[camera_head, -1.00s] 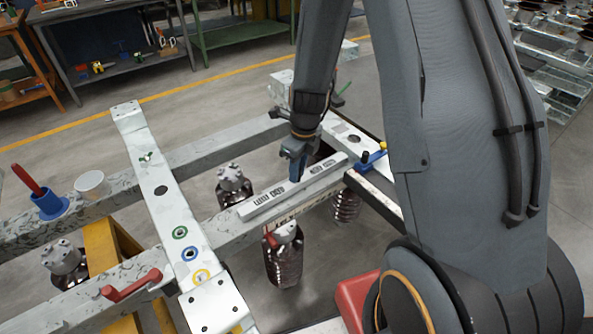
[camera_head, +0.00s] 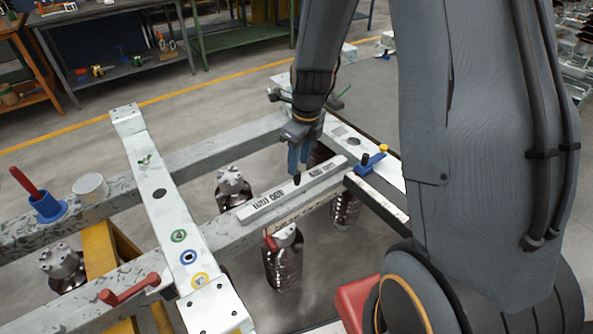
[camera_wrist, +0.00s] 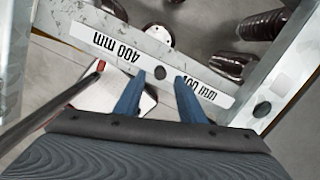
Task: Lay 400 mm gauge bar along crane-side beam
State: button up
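The white 400 mm gauge bar (camera_head: 272,200) lies lengthwise along the top of the nearer grey beam (camera_head: 228,237), between the two white cross plates. A black knob stands at its middle. In the wrist view the bar (camera_wrist: 105,41) shows "400 mm" lettering on both sides of the knob. The wrist hides part of the far cross plate.
A blue clamp-like piece with a yellow knob (camera_head: 371,161) sits right of the bar. A red box (camera_head: 356,300) is in front.

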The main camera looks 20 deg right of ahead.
notch_tip(320, 180, up, 6)
jog(key=s+r+n, duration=0.2)
jog(key=s+n, duration=1.4)
jog(key=n, duration=1.2)
jog(key=shift+s+a+n+g+h+b, duration=0.3)
jog(key=shift+s+a+n+h, duration=0.05)
jog(key=shift+s+n+h, duration=0.05)
jog(key=shift+r, duration=0.1)
